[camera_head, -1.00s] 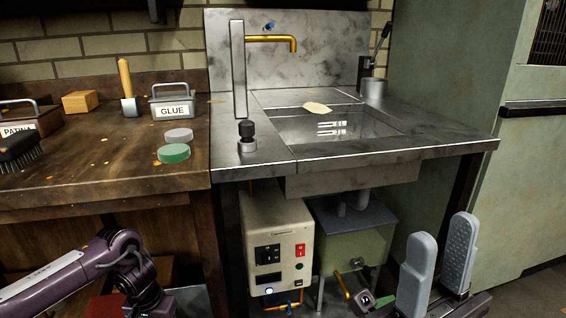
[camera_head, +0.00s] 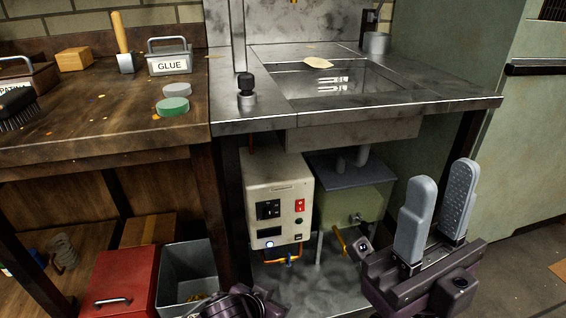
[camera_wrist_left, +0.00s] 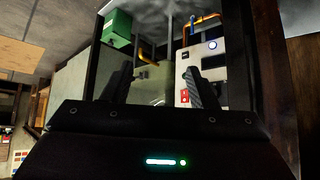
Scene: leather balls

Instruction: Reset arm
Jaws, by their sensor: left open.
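My right gripper (camera_head: 440,190) is at the lower right in the head view, in front of the sink unit. Its two grey fingers point up and stand apart, with nothing between them. A dark purple part of my left arm shows at the bottom edge of the head view; its fingers cannot be made out there. In the left wrist view my left gripper (camera_wrist_left: 158,82) has its dark fingers apart and empty. Beyond them, the picture appears inverted, with the cream control box (camera_wrist_left: 200,70) behind the right finger.
The sink counter (camera_head: 450,103) and the wooden workbench (camera_head: 70,135) stand ahead. The control box (camera_head: 279,200) and a greenish tank (camera_head: 350,210) sit under the sink. A red box (camera_head: 122,280) and a grey bin (camera_head: 188,275) are at lower left. Floor is open at right.

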